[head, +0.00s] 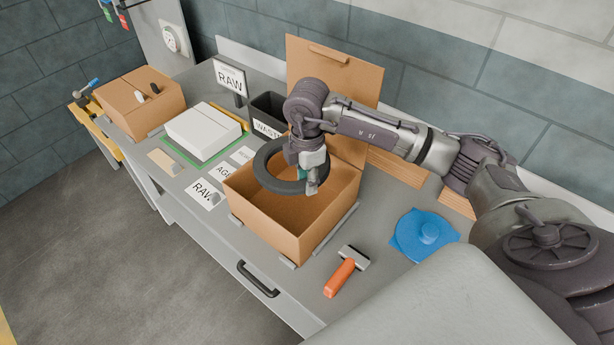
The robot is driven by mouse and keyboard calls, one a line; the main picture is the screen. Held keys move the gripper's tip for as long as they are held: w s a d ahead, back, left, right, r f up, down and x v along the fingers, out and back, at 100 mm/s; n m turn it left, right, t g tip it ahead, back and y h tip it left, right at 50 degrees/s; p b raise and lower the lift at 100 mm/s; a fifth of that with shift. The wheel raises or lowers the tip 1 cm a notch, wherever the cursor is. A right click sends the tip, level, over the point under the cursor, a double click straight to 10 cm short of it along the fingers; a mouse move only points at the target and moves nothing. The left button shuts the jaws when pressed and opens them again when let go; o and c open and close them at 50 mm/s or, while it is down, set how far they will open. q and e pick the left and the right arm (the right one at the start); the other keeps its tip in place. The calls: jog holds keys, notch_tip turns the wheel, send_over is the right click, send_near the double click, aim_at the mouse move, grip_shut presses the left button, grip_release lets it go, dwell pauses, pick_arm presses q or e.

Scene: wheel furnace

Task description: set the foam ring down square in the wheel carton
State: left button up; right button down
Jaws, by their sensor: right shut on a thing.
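The foam ring (262,174) is dark grey and hangs over the open wheel carton (268,226). My right gripper (311,184) is shut on the ring at its right side, and the gripper and wrist hide part of it. The ring looks tilted, with its hole facing the camera. It seems to be at about the height of the carton's rim; I cannot tell whether it touches the walls. The brown carton stands with its lid (335,68) up at the back, and its visible floor is bare. My left gripper is not in view.
A black waste bin (268,108), a RAW sign (230,78), a white box (203,130) and label cards (206,194) stand left of the carton. A closed carton (140,100) is far left.

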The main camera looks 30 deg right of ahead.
aim_at(295, 193)
notch_tip(295, 193, down, 16)
jog(key=b, duration=1)
jog(key=shift+r+b, duration=0.25)
jog(key=shift+b, duration=0.05)
pick_arm(q)
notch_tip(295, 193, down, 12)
jog(key=b, duration=0.1)
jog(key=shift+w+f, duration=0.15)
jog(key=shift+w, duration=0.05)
pick_arm(e)
jog(key=shift+f, duration=0.8)
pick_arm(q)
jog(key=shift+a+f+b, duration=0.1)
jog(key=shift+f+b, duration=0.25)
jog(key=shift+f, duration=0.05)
pick_arm(e)
jog(key=shift+f, duration=0.55)
jog(key=shift+c, duration=0.9)
grip_release()
jog(key=shift+w, duration=0.1)
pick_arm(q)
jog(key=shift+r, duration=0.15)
pick_arm(e)
jog(key=shift+r, duration=0.1)
